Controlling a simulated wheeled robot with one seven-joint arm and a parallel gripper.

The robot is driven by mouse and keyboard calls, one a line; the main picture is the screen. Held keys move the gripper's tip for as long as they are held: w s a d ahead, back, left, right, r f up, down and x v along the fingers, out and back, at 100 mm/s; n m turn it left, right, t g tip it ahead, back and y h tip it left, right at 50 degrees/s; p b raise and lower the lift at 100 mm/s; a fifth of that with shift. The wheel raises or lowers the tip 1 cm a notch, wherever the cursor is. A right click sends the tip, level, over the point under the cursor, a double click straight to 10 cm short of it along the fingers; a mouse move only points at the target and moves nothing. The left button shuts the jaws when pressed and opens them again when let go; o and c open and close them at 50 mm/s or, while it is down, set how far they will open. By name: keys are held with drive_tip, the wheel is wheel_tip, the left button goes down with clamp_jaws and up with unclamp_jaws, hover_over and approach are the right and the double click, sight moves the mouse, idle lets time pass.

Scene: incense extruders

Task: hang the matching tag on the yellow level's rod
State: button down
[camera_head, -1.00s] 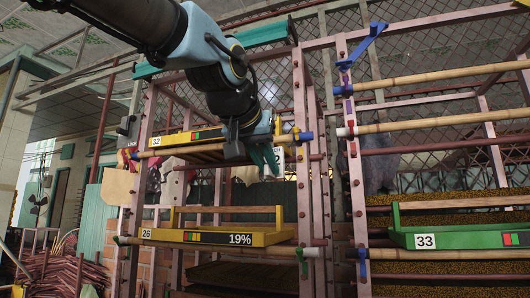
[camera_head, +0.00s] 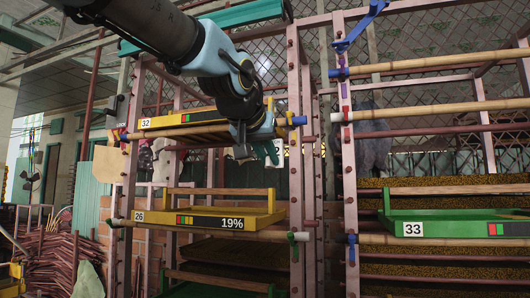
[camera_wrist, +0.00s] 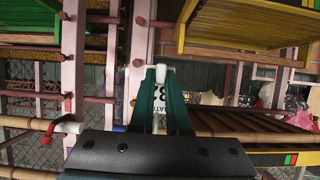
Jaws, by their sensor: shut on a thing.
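My gripper (camera_head: 268,158), with green fingers, is in front of the rack at the right end of the upper yellow level. In the wrist view the fingers (camera_wrist: 160,82) are shut on a white tag (camera_wrist: 159,103) with dark print, partly hidden; its number is not fully readable. The upper yellow tray (camera_head: 185,119) is labelled 32. A bamboo rod (camera_head: 185,132) runs along its front, with a blue end at right, close to my gripper. The lower yellow tray (camera_head: 190,218) is labelled 26 and shows 19%.
A green tray (camera_head: 450,230) labelled 33 sits in the right rack bay. Pink uprights (camera_head: 296,90) stand close to my gripper. A blue bracket (camera_head: 361,27) juts out at upper right. Bundled sticks (camera_head: 65,265) lie at lower left.

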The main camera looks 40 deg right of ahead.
sight(274, 168)
drive_tip(key=shift+w+d+p, duration=0.2)
drive_tip(key=shift+w+d, duration=0.35)
drive_tip(key=shift+d, duration=0.3)
drive_tip(key=shift+w+d+p, duration=0.15)
drive_tip(key=shift+w+d, duration=0.35)
drive_tip(key=shift+d, duration=0.35)
drive_tip(key=shift+w+d+f, duration=0.15)
drive_tip(key=shift+f, duration=0.05)
drive_tip(key=shift+f+b, duration=1)
drive_tip(key=shift+b, duration=0.2)
drive_tip(key=c, duration=0.5)
unclamp_jaws()
drive_tip(key=s+a+b, duration=0.1)
drive_tip(key=s+a, duration=0.4)
drive_tip(key=a, duration=0.2)
drive_tip(key=shift+a+b, duration=0.35)
